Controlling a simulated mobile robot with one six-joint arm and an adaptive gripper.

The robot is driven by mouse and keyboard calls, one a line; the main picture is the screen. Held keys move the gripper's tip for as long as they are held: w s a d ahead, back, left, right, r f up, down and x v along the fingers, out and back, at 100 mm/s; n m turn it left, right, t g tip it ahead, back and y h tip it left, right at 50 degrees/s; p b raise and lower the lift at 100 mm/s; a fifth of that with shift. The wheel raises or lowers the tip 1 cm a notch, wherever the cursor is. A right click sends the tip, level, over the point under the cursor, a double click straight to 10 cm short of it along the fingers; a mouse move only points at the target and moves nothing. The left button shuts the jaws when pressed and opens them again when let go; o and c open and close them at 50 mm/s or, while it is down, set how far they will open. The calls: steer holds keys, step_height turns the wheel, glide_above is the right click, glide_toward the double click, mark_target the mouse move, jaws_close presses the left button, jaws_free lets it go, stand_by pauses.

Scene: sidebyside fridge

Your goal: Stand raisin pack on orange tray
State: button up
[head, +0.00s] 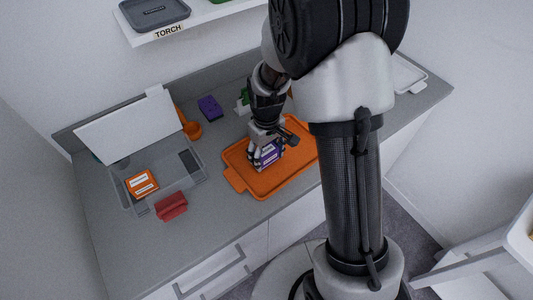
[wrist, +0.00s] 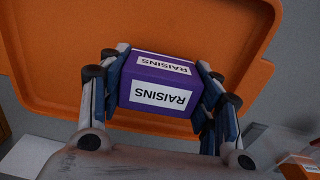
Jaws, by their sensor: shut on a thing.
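The raisin pack is a purple box with white RAISINS labels; in the wrist view the raisin pack (wrist: 160,82) sits between the two fingers of my gripper (wrist: 163,85). My gripper is shut on it. In the head view the raisin pack (head: 268,157) is under my gripper (head: 265,145), over the left part of the orange tray (head: 262,187). The orange tray also fills the upper part of the wrist view (wrist: 70,50). The pack looks upright; I cannot tell whether its base touches the tray.
Left of the tray are a grey container (head: 184,163) with a raised white lid (head: 125,125), an orange pack (head: 142,184) and a red object (head: 171,206). Behind are an orange scoop-like item (head: 190,126) and a purple block (head: 210,108). A shelf (head: 165,32) hangs above.

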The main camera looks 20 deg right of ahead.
mark_target(266, 151)
steer(key=shift+f, duration=0.15)
steer(key=o, duration=1.1)
step_height(266, 151, up, 13)
steer(key=p, duration=0.4)
steer(key=s+r+m+t, duration=0.2)
steer(key=s+r, duration=0.8)
steer(key=r, duration=0.2)
steer(key=s+r+t, duration=0.1)
steer(key=s, duration=0.2)
steer(key=s+r+m, duration=0.1)
steer(key=s, duration=0.3)
steer(key=s+r+m+t, duration=0.1)
steer(key=s, duration=0.3)
steer(key=shift+d+t+b, duration=0.25)
steer(key=shift+t+b, duration=0.05)
steer(key=shift+f, duration=0.1)
